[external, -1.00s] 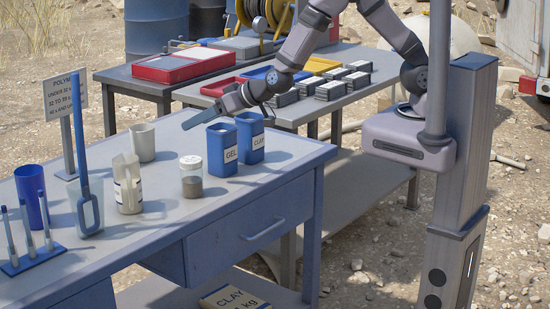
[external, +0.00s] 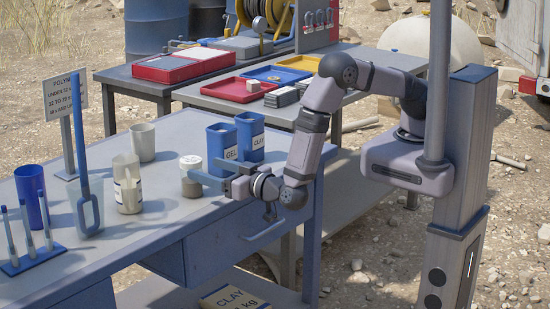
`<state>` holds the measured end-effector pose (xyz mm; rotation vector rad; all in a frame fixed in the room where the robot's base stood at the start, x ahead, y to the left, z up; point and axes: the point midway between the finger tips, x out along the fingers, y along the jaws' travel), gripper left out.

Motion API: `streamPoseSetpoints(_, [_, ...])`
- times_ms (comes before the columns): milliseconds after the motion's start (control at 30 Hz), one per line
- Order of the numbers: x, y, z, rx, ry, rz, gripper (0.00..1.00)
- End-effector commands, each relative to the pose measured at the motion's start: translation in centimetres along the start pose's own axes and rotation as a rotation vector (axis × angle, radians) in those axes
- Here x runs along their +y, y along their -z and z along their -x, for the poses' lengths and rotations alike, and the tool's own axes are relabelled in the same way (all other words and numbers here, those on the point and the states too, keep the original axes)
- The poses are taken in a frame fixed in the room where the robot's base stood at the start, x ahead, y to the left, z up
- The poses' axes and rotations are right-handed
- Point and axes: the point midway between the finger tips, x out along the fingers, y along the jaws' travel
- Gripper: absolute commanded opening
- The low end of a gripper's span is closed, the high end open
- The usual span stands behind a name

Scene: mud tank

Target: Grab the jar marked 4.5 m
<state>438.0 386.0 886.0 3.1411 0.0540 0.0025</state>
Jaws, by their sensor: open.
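A small jar (external: 191,187) with a pale upper part and a grey lower part stands upright on the blue-grey bench, left of the blue canisters. No 4.5 m mark is legible on it. My gripper (external: 203,171) is open and low over the bench, its fingers reaching left. The near finger crosses in front of the jar's middle. The far finger is close to the jar's right side, and its tip is partly hard to make out. I cannot tell whether either finger touches the jar.
Blue GEL (external: 222,148) and CLAY (external: 250,140) canisters stand close behind my gripper. A beaker with a label (external: 127,190), a plain pale beaker (external: 143,142), a blue cup (external: 32,195) and a blue paddle (external: 87,205) stand left. The bench's front right is clear.

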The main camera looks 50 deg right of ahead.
Motion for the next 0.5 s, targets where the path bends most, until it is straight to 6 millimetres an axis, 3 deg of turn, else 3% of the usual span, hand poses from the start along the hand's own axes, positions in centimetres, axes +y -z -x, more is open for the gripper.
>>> streamPoseSetpoints(500, [0.0, 0.3, -3.3, -0.001, -0.003, 0.001, 0.68])
